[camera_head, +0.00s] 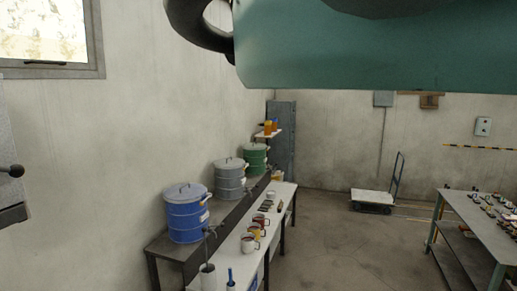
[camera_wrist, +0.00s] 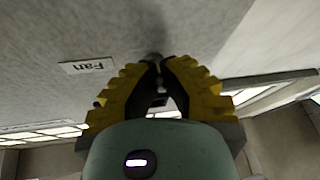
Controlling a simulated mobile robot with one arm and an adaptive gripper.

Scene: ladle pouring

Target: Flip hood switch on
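In the wrist view, my gripper (camera_wrist: 158,66) has yellow ribbed fingers with dark tips close together, near a pale grey surface. A small grey stub, perhaps the switch (camera_wrist: 155,57), shows right at the fingertips; I cannot tell if they grip it or only touch it. Its position, on or off, is not clear. A white label reading "Fan" (camera_wrist: 87,66) appears upside down on the surface, left of the fingers. The gripper is outside the head view.
In the head view, a dark ball-ended lever (camera_head: 14,171) juts from a grey panel (camera_head: 10,120) at the left edge. Blue (camera_head: 187,218), grey (camera_head: 230,182) and green drums stand along the wall beside a bench with mugs. A cart (camera_head: 373,197) stands behind open floor.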

